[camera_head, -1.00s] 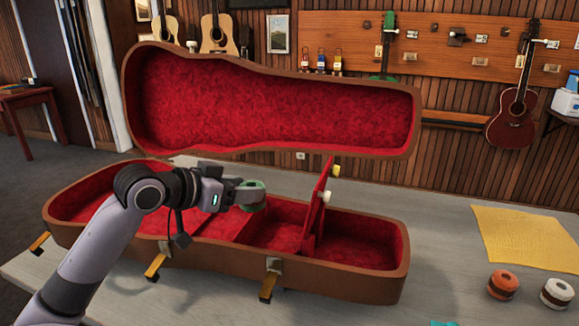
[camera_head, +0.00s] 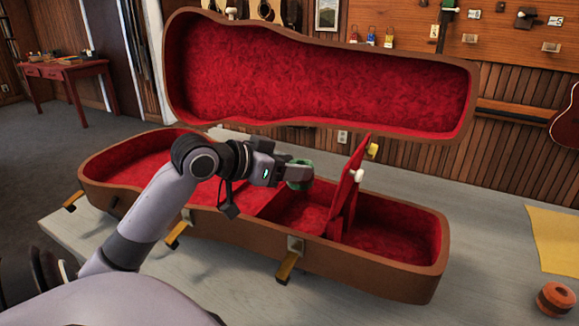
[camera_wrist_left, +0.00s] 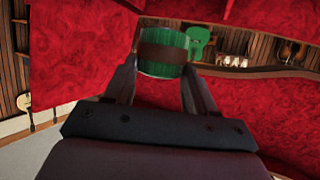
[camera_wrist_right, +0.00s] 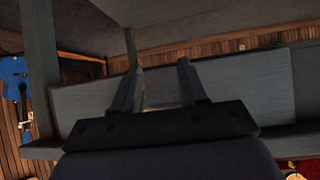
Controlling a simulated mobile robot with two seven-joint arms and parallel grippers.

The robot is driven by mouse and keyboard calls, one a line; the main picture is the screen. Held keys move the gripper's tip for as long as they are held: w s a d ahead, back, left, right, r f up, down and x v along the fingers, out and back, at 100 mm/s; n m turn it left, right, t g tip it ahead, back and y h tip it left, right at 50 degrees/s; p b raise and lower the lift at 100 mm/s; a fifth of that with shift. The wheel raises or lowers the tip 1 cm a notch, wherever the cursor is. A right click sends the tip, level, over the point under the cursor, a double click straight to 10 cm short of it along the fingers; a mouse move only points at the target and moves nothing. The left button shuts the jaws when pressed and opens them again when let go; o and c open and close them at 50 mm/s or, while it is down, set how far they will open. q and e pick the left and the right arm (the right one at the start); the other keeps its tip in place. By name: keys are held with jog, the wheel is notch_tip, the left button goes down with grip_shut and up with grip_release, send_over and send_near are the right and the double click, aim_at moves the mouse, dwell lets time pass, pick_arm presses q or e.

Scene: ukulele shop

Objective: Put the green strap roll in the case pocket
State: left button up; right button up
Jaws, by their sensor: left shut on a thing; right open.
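The green strap roll (camera_head: 299,174) is held in my left gripper (camera_head: 284,172), above the open case. In the left wrist view the green strap roll (camera_wrist_left: 163,52), with its brown band, sits between the two fingers (camera_wrist_left: 160,75). The case (camera_head: 360,278) lies open on the table with red plush lining. Its pocket (camera_head: 300,214) is the compartment below the roll, left of the raised red lid (camera_head: 346,190) with a white knob. The pocket's floor is partly visible. My right gripper (camera_wrist_right: 155,90) is open and empty in the right wrist view, and is not in the head view.
The case's raised cover (camera_head: 320,85) stands behind my left arm. An orange strap roll (camera_head: 555,300) and a yellow cloth (camera_head: 555,238) lie on the table (camera_head: 480,220) at the right. The table between case and cloth is clear.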

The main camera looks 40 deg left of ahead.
aim_at(289, 184)
pick_arm(q)
jog(key=shift+f+b, duration=0.75)
jog(key=shift+f, duration=0.2)
jog(key=shift+f+b, duration=0.7)
jog(key=shift+b, duration=0.1)
jog(key=shift+f+b, duration=0.3)
jog(key=shift+f, duration=0.25)
notch_tip(289, 184, down, 2)
jog(key=shift+b, duration=0.45)
jog(key=shift+f, duration=0.5)
pick_arm(e)
jog(key=shift+w+a+f, duration=0.2)
jog(key=shift+f, duration=0.3)
jog(key=shift+w+a+f, duration=0.15)
jog(key=shift+f, duration=0.4)
jog(key=shift+w+a+f, duration=0.2)
jog(key=shift+f, duration=0.3)
pick_arm(q)
jog(key=o, duration=1.7)
jog(key=shift+r, duration=0.15)
